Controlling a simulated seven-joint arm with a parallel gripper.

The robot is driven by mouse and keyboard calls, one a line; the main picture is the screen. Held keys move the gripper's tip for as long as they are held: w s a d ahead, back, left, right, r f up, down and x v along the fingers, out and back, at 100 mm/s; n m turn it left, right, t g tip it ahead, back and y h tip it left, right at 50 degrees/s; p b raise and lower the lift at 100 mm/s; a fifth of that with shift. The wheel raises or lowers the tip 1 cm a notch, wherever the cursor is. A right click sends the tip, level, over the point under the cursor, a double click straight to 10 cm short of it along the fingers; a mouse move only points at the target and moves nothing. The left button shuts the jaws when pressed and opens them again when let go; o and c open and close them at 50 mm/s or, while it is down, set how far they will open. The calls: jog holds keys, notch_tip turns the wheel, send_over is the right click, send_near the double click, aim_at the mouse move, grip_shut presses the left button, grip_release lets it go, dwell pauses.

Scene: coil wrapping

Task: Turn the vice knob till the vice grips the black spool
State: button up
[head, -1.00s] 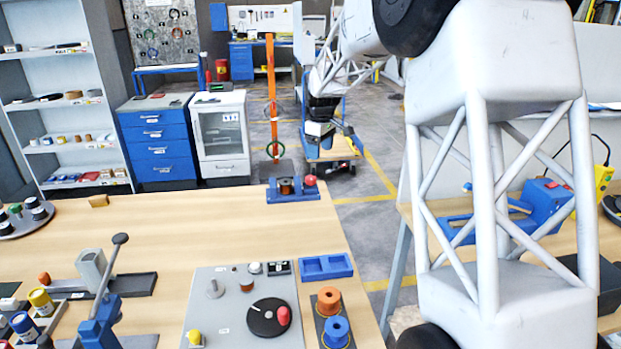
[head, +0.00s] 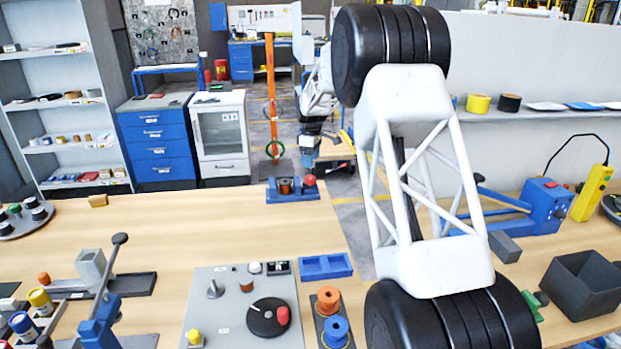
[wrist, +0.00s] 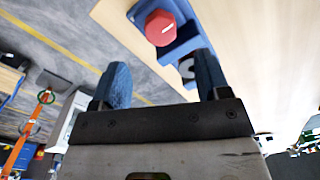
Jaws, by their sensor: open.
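The blue vice (head: 292,196) stands at the far edge of the wooden table, with a red knob (head: 309,180) at its right end. A dark spool with a copper-coloured band (head: 286,186) sits in the vice, left of the knob. My gripper (head: 308,160) hangs just behind and above the knob, apart from it. In the wrist view my gripper (wrist: 160,84) is open and empty. The right finger covers part of the vice (wrist: 182,45); the spool is not clearly visible there.
A blue two-pocket tray (head: 325,267) and a grey board (head: 228,310) lie nearer on the table. An orange post (head: 271,95) stands behind the vice. The table left of the vice is mostly clear.

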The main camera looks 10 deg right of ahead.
aim_at(311, 177)
jog(key=shift+s+f, duration=0.15)
jog(key=shift+f, duration=3.75)
jog(key=c, duration=0.9)
jog(key=shift+m, duration=0.3)
